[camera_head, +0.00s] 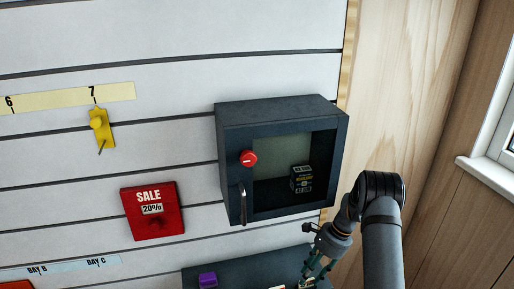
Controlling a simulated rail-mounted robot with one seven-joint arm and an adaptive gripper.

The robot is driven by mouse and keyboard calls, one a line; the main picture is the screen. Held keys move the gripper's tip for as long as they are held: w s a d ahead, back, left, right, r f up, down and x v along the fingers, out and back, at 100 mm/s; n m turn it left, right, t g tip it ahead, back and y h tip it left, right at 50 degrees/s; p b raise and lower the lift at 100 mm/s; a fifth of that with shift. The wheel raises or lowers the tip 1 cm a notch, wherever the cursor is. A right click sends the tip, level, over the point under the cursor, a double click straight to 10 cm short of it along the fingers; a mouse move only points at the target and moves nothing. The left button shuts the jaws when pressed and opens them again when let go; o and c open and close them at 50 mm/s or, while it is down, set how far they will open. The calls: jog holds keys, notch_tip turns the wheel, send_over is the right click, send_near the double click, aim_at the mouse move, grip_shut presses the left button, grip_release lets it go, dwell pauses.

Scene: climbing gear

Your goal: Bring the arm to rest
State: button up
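My gripper (317,268) is at the lower right, below the dark wall cabinet. Its fingers point down and to the left, over the right part of a dark surface. The fingers are small and partly merge with that surface, so I cannot tell whether they are open or shut, or whether they hold anything. My grey arm rises from the bottom edge to the right of the gripper.
The dark cabinet (232,160) has a red knob (248,158), a handle (243,205) and a small black box (301,179) inside. A dark shelf (240,272) below bears a purple item (208,280). A window sill (488,175) is right.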

jog(key=shift+s+r+p, duration=0.1)
jog(key=shift+r+p, duration=0.2)
jog(key=shift+r, duration=0.7)
jog(key=shift+r, duration=0.1)
